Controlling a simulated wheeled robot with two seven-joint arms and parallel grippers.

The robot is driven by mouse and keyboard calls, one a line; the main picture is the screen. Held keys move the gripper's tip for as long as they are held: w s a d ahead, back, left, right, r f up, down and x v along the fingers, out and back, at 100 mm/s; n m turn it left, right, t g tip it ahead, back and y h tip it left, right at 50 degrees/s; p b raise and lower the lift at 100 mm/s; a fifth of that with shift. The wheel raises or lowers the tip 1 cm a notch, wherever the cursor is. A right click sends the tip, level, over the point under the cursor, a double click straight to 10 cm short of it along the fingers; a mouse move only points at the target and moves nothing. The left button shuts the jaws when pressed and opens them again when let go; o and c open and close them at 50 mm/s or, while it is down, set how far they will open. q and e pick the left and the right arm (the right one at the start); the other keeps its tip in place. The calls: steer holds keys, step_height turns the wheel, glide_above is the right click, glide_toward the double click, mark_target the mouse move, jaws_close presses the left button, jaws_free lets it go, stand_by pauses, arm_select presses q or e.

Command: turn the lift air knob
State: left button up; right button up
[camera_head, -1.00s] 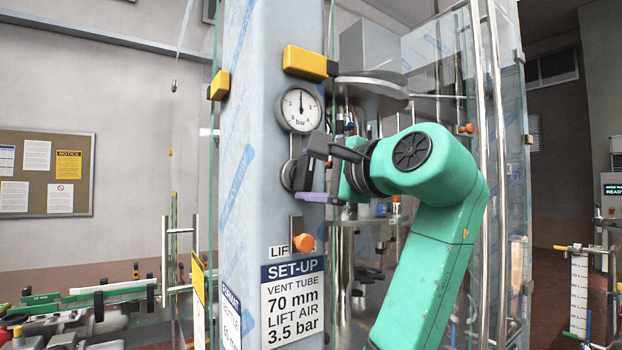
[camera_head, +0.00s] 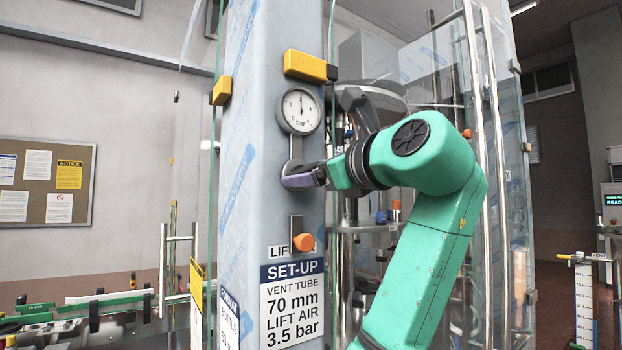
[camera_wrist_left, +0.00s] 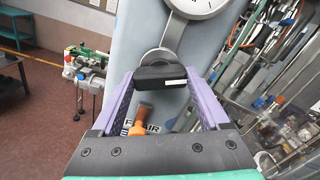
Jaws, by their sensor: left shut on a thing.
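The black bar-shaped knob (camera_wrist_left: 160,78) sits on a round plate (camera_head: 291,170) on the grey column, below the white bar gauge (camera_head: 299,110). My left gripper (camera_head: 304,178) is at the knob and hides most of it in the head view. In the left wrist view its purple fingers (camera_wrist_left: 162,85) lie on either side of the knob, shut on it. The gauge needle points about straight up. An orange-ended lever (camera_head: 303,242) hangs below, partly covering the lift air label (camera_head: 279,252). My right gripper is not in view.
A set-up sign (camera_head: 292,305) on the column reads lift air 3.5 bar. Yellow blocks (camera_head: 304,64) stick out above the gauge. Glass panels and metal rails (camera_head: 487,150) stand close on the right, around my arm. A conveyor (camera_head: 90,305) is at the lower left.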

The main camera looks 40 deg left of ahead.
arm_select(q)
steer(key=m+b, duration=0.1)
steer(key=m, duration=0.3)
steer(key=shift+f+m, duration=0.1)
steer(key=shift+m, duration=0.3)
stand_by(0.4)
steer(key=o, duration=1.2)
steer(key=shift+o, duration=0.2)
steer(key=b+v, duration=0.2)
steer(key=v, duration=1.2)
steer(key=shift+d+b, duration=0.25)
steer(key=shift+b, duration=0.1)
